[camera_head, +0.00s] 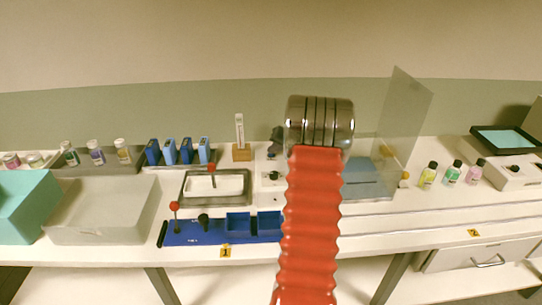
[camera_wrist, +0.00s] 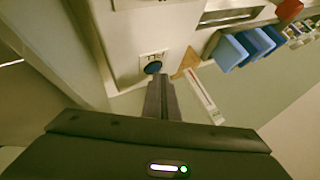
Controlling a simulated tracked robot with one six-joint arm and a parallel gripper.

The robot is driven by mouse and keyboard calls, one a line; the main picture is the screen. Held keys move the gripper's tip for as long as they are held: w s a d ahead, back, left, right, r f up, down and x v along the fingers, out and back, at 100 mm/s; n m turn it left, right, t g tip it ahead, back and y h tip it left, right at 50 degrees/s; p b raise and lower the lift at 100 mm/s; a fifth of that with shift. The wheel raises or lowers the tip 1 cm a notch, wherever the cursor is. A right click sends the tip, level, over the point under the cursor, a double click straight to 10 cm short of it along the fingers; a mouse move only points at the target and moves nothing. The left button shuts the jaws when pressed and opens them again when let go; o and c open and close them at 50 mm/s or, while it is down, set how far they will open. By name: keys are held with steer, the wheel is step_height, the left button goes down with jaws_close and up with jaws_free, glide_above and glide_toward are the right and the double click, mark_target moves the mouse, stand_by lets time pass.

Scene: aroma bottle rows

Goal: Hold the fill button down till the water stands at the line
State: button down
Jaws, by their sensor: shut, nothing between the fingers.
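A round dark blue button (camera_wrist: 153,67) sits on a small white plate on a pale surface in the wrist view. My gripper (camera_wrist: 162,80) is shut and empty, with its fingertips close to the button's edge; I cannot tell whether they touch it. In the head view my gripper is mostly hidden behind my arm; a dark part shows left of the metal joint.
A wooden stand with an upright white strip (camera_head: 240,131) is close left of my arm; the strip (camera_wrist: 204,96) also shows in the wrist view. Blue containers (camera_head: 171,152) and a metal tray (camera_head: 187,199) lie further left. A clear panel (camera_head: 404,112) stands to the right.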

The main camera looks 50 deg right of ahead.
steer(key=shift+s+a+f, duration=0.1)
steer(key=shift+a+f, duration=0.1)
steer(key=shift+f, duration=0.3)
steer(key=shift+r, duration=0.85)
steer(key=shift+r, duration=2.55)
